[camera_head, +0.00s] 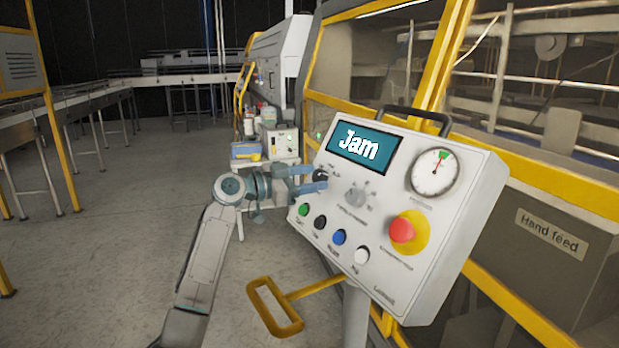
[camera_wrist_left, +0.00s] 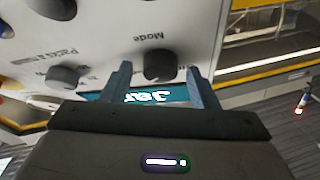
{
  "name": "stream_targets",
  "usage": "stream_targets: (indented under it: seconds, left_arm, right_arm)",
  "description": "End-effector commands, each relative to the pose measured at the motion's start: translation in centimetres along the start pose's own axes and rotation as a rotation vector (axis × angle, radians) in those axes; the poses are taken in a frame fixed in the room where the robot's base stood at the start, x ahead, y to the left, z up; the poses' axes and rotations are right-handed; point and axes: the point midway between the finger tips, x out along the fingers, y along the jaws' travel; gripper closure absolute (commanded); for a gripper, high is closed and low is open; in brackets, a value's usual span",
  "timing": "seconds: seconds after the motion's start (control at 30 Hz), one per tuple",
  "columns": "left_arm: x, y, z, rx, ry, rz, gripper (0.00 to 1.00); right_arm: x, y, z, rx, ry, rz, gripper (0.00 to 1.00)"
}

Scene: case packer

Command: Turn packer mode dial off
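The mode dial (camera_wrist_left: 160,66) is a dark round knob with the word "Mode" printed beside it, upside down in the left wrist view. In the head view the dial (camera_head: 321,174) is partly hidden at the left side of the white control panel (camera_head: 467,190). My left gripper (camera_head: 314,179) is at the panel face. In the left wrist view its fingers (camera_wrist_left: 158,70) stand apart, one on each side of the dial, with a gap on both sides. I cannot tell how far the fingertips reach along the knob. My right gripper is not in view.
A second knob (camera_head: 356,194) is close to the right of the dial. Green, black, blue and white buttons (camera_head: 339,237) lie below, with a red emergency button (camera_head: 402,230) at right. The screen (camera_head: 365,147) reads "Jam". A yellow handle (camera_head: 275,308) sticks out below the panel.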

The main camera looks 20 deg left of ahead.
Motion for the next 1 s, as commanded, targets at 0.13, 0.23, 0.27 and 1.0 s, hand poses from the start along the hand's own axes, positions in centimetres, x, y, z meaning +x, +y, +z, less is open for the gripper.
stream_targets:
  seconds: [0.13,0.23,0.27,1.0]
  left_arm:
    - [0.0,0.0,0.0,0.0,0.0,0.0,0.77]
    - [0.0,0.0,0.0,0.0,0.0,0.0,0.88]
    - [0.0,0.0,0.0,0.0,0.0,0.0,0.88]
    - [0.1,0.4,-0.7,-0.339,-0.017,-0.199,0.88]
  right_arm:
    - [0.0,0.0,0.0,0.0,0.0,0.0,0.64]
    - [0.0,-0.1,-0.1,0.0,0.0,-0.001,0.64]
    - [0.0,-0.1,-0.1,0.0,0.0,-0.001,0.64]
    - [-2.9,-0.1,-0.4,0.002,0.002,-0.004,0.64]
